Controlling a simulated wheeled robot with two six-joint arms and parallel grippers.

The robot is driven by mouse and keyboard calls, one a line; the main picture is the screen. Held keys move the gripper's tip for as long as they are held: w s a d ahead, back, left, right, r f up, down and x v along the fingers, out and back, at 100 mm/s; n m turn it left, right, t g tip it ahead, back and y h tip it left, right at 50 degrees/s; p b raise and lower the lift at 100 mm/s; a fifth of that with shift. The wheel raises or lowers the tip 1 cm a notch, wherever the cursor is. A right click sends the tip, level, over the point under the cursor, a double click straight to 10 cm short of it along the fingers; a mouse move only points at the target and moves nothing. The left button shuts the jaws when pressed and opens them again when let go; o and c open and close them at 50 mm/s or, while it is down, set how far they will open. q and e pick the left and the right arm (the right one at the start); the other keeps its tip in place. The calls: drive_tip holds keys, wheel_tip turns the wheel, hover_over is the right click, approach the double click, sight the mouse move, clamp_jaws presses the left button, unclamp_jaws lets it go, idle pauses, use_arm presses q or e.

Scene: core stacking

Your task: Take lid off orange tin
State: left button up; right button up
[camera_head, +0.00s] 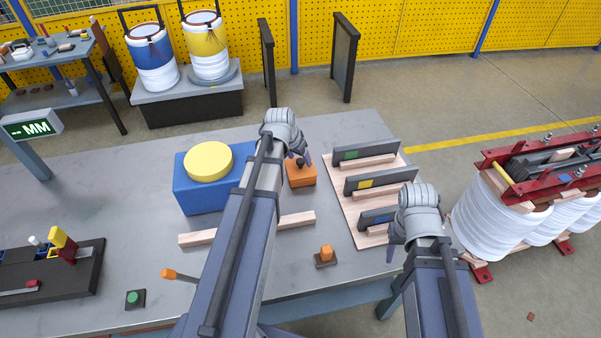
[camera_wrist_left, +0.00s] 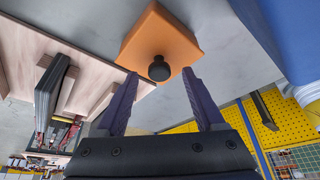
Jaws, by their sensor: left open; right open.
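The orange tin (camera_head: 301,177) stands on the grey table, partly hidden by my left gripper (camera_head: 302,160) in the head view. In the left wrist view, the orange lid (camera_wrist_left: 161,44) shows with a dark round knob (camera_wrist_left: 159,69) on top. My left gripper (camera_wrist_left: 160,98) is open, and its two purple fingers point at the lid with the knob between their lines. I see no contact with the knob. My right gripper (camera_head: 392,252) is at the right, in front of the wooden rack, well away from the tin. Its fingers are mostly hidden behind its wrist.
A blue box (camera_head: 195,200) with a yellow round top (camera_head: 208,162) stands left of the tin. A wooden rack board (camera_head: 341,205) with several dark plates lies to the right. A wooden bar (camera_head: 200,238) and a small orange-topped block (camera_head: 326,256) lie nearer the front edge.

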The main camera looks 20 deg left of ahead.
use_arm(q)
drive_tip(key=shift+w+f, duration=0.15)
drive_tip(key=shift+f, duration=0.35)
drive_tip(key=shift+r, duration=0.1)
drive_tip(key=shift+c, duration=0.2)
clamp_jaws()
